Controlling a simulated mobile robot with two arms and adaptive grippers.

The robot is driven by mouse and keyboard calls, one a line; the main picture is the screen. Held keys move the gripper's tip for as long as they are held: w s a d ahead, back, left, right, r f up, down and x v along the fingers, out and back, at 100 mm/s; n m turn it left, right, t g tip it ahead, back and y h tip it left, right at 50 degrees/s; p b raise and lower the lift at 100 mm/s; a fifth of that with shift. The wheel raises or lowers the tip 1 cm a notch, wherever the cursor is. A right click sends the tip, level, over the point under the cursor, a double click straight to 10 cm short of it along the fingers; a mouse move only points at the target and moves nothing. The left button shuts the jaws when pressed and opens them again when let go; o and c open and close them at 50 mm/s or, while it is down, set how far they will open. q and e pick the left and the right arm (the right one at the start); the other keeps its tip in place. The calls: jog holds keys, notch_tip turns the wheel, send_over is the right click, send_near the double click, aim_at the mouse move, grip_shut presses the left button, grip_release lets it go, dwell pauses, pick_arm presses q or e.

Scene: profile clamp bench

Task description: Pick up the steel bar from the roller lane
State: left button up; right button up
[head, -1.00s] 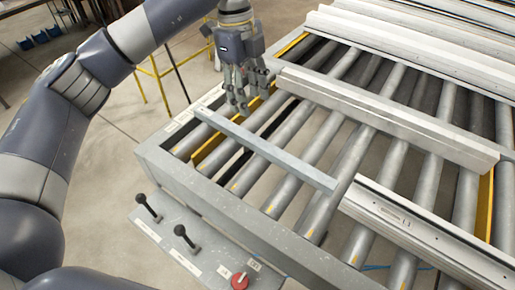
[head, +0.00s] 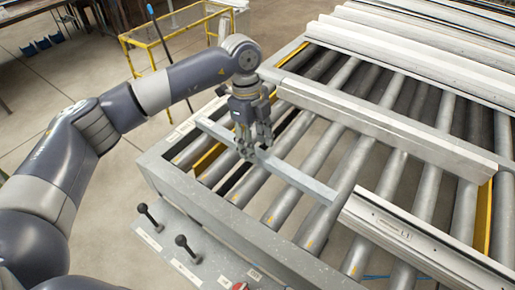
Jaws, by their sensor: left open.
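The steel bar (head: 305,184) is a long, thin grey bar lying slantwise across the rollers at the near left of the roller lane (head: 345,160). Its left end lies near the lane's left frame and its right end is close to a pale profile. My left gripper (head: 254,151) is open and points down, its fingers over the bar left of its middle. The fingers hide part of the bar; I cannot tell whether they touch it or straddle it. My right gripper is not in view.
A slotted pale profile (head: 415,235) lies right of the bar. A long pale beam (head: 385,125) crosses the rollers behind it, with more profiles (head: 430,50) at the back. Two black levers (head: 149,216) stand on the near panel. A yellow frame (head: 160,50) stands behind on the floor.

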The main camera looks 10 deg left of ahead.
pick_arm(q)
jog(key=shift+d+f, duration=0.1)
jog(key=shift+f, duration=0.75)
jog(key=shift+s, duration=0.1)
grip_shut()
jog(key=shift+r, duration=0.1)
